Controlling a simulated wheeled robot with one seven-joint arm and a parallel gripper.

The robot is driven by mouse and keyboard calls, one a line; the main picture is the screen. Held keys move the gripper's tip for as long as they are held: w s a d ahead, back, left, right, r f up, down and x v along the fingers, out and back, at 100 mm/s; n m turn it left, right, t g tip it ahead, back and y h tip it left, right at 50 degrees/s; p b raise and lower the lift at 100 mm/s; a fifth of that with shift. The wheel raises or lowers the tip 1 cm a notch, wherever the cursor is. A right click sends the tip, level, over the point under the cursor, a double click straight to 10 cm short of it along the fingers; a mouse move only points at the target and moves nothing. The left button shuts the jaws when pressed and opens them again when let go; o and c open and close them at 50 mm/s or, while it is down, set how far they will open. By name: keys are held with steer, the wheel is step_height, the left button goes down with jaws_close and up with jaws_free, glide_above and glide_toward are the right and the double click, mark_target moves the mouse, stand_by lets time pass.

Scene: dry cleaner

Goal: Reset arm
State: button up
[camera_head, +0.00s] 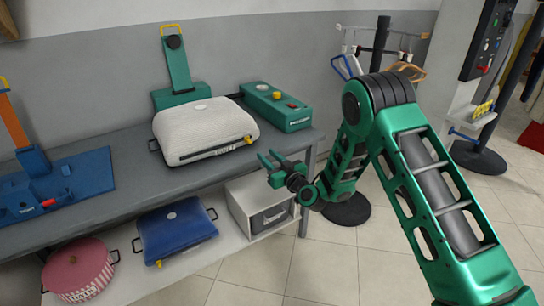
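My green arm (430,165) reaches in from the lower right, bends at a high elbow and comes down toward the table. My gripper (266,156) is at the end of it, in front of the table's right part and pointing left. Its two green fingers look spread apart, with nothing seen between them. It appears near the table's front edge, below the green control box; the exact distance is hard to tell. The fingertips are small in this view.
The grey table (125,199) holds a white padded press (203,130), a green control box (276,106) and a blue device (58,185). A blue bag (175,230), pink round container (78,270) and white box (262,206) are below. Hanger stands (348,209) are behind my arm.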

steer(key=shift+s+a, duration=0.1)
steer(key=shift+s, duration=0.05)
steer(key=s+d+r+g+h, duration=0.15)
steer(key=d+r, duration=0.25)
steer(key=d, duration=0.5)
steer(key=s+d+r+g+h, duration=0.1)
steer(key=d+r+g+h, duration=0.2)
steer(key=d, duration=0.6)
steer(key=s+d+r+m+g+h, duration=0.1)
steer(key=s+d+r+m+h, duration=0.1)
steer(key=s+d, duration=0.55)
steer(key=s+d+r+m+g+h, duration=0.2)
steer(key=s+d, duration=0.2)
steer(key=d, duration=0.7)
steer(key=s+d+r+m+g+h, duration=0.1)
steer(key=s+d+m+g, duration=0.1)
steer(key=s+d, duration=0.55)
steer(key=s+d+m+g+h, duration=0.15)
steer(key=s+d, duration=0.25)
steer(key=s, duration=0.6)
steer(key=s+d+m+g, duration=0.1)
steer(key=s+m, duration=0.2)
steer(key=s, duration=0.7)
steer(key=s+d+r+m+g, duration=0.1)
steer(key=s+m+g, duration=0.1)
steer(key=s, duration=0.8)
steer(key=shift+s+d+r+m+g, duration=0.15)
steer(key=shift+s+d+m+g, duration=0.15)
steer(key=shift+m, duration=0.45)
